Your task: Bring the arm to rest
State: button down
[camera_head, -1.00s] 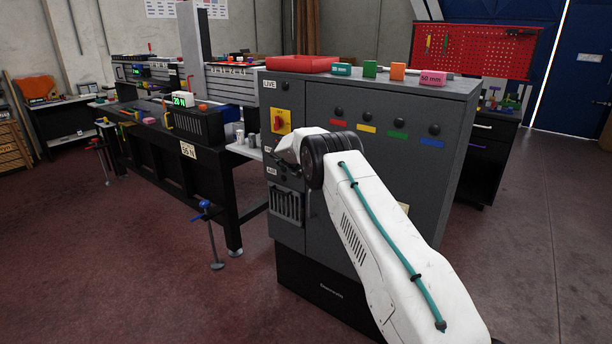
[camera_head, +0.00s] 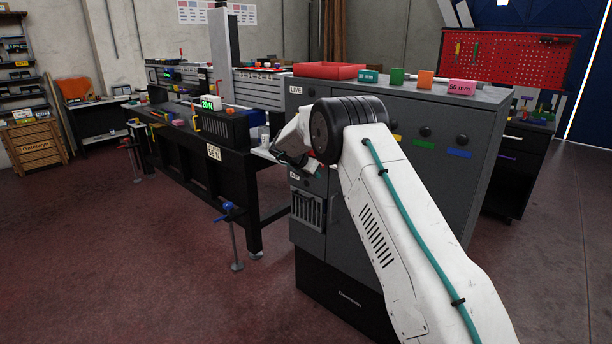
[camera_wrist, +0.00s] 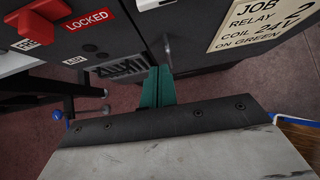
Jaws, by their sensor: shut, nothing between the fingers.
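My white arm crosses the right half of the head view, with its dark round joint in front of the grey cabinet (camera_head: 455,185). Its wrist end is bent down at the cabinet's left front, and the fingers are not clear there. In the wrist view my gripper (camera_wrist: 157,86) shows as two teal fingers pressed together, empty. They point toward the cabinet front (camera_wrist: 200,52), near a slotted grille (camera_wrist: 122,68); I cannot tell whether they touch anything.
A red LOCKED label (camera_wrist: 88,20) and a job card (camera_wrist: 262,22) are close by in the wrist view. A red tray (camera_head: 330,70) and several coloured blocks, one a pink block (camera_head: 461,87), stand on the cabinet. A black bench (camera_head: 215,165) stands left. Floor at lower left is clear.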

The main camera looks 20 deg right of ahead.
jog(key=w+a+r+n+t+y, duration=0.35)
jog(key=a+n+t, duration=0.4)
jog(key=n, duration=0.85)
jog(key=s+a+r+n+g+y, duration=0.1)
jog(key=s+a+r+n+y, duration=0.3)
jog(key=s+a+n, duration=0.35)
jog(key=s+a+r+n+g+y, duration=0.1)
jog(key=s+a+r+n+y, duration=0.35)
jog(key=s+a+n, duration=0.35)
jog(key=s+a+r+n+g, duration=0.2)
jog(key=s+n+g, duration=0.4)
jog(key=s+n, duration=1.15)
jog(key=s+d+r+h, duration=0.1)
jog(key=s+d, duration=0.2)
jog(key=s, duration=1.4)
jog(key=s+d+r+g+h, duration=0.1)
jog(key=s+d+h, duration=0.1)
jog(key=s, duration=1.5)
jog(key=shift+d+r+n+h, duration=0.15)
jog(key=shift+d+n+h, duration=0.15)
jog(key=shift+d, duration=0.2)
